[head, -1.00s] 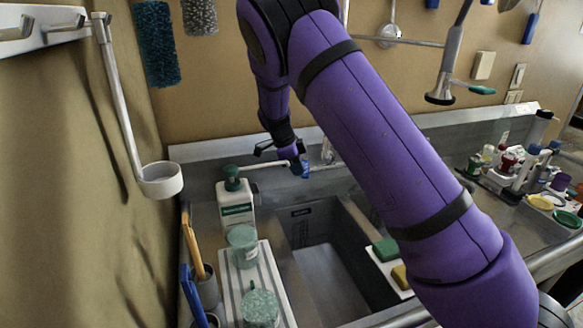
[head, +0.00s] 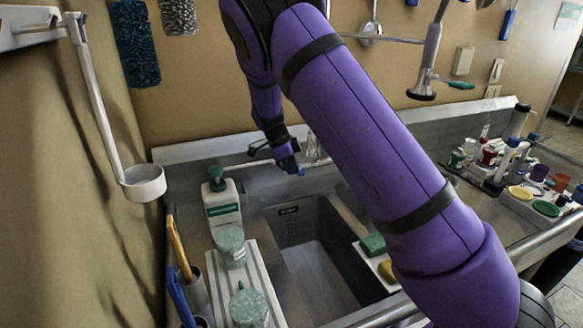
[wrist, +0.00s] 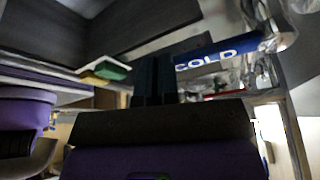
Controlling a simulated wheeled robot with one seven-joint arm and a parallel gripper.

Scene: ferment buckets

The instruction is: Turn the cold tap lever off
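The cold tap lever (wrist: 222,52) is a blue bar with "COLD" in white letters in the wrist view. It runs from beside my fingertips up to the right, to a shiny metal tap body (wrist: 272,35). My gripper (wrist: 156,62) has its two dark fingers side by side with no clear gap, and nothing shows between them. The lever's free end is just right of the fingers; I cannot tell if they touch. In the head view my gripper (head: 290,164) is low over the back of the sink, with a bit of the blue lever (head: 299,171) beside it.
The sink basin (head: 320,262) is open below. A green sponge (head: 372,244) lies right of the basin. A spray hose head (head: 424,88) hangs at the upper right. Several small bottles stand far right.

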